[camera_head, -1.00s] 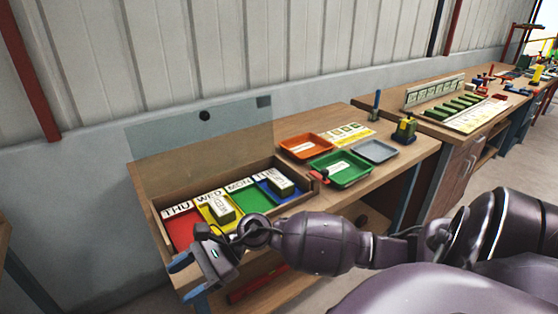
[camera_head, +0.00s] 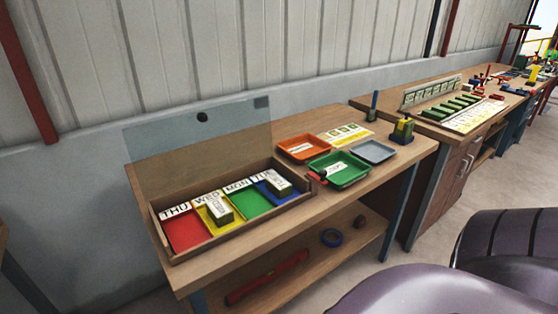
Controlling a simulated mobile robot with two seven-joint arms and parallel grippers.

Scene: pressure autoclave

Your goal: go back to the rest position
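Neither of my grippers shows in the head view now. Only dark purple parts of my own body fill the lower right. A wooden box (camera_head: 170,252) with an upright clear lid (camera_head: 200,136) stands on the near workbench. Its coloured compartments are labelled THU, WED, MON and TUE: red (camera_head: 187,232), yellow, green (camera_head: 243,202) and blue.
An orange tray (camera_head: 303,149), a green tray (camera_head: 340,170) and a grey tray (camera_head: 374,152) stand right of the box. A second workbench (camera_head: 437,126) stands farther right.

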